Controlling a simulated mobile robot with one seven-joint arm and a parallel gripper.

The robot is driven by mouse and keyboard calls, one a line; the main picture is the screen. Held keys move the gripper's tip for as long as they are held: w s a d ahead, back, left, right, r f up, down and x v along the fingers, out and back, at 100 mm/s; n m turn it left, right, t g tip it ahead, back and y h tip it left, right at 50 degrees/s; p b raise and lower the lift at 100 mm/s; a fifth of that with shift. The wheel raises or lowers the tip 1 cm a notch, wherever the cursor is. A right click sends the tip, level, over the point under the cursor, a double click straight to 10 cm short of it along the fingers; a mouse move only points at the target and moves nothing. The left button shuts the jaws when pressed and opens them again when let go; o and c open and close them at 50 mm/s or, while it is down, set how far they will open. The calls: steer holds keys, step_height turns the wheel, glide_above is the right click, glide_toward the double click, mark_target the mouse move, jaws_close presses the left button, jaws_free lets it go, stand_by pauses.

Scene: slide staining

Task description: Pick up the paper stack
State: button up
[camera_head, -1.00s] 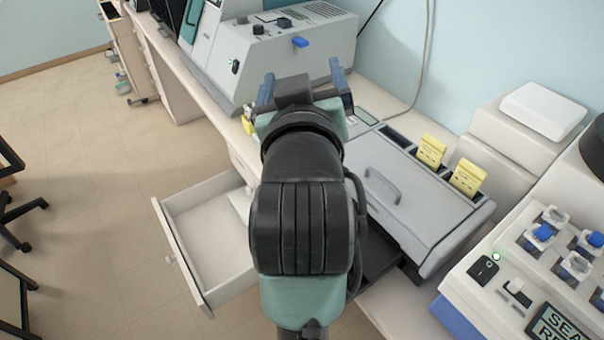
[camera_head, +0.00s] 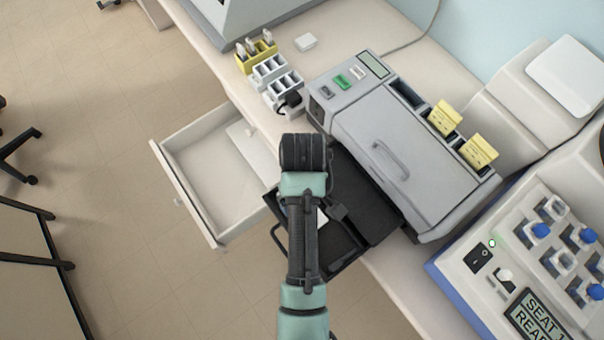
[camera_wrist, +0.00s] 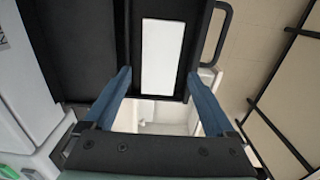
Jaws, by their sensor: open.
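A flat white rectangle that looks like the paper stack (camera_wrist: 162,55) lies in the black pulled-out tray (camera_wrist: 97,40) in the wrist view. Only a small white piece of it (camera_head: 322,218) shows beside my arm in the head view. My gripper (camera_wrist: 158,76) is open and empty, its two blue fingers pointing at the tray, one to each side of the white rectangle's near end in the picture. The gap to it is hard to judge. In the head view my arm hides the fingers.
A grey machine (camera_head: 400,150) with yellow racks stands right of the tray. An open white drawer (camera_head: 205,190), with a pale flat piece (camera_head: 245,143) inside, is on the left. Small racks (camera_head: 268,70) stand behind on the counter. A slide stainer (camera_head: 500,260) is at the right.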

steer(key=shift+f+p, duration=0.7)
steer(key=shift+f, duration=2.2)
steer(key=c, duration=1.2)
steer(key=shift+c, duration=0.2)
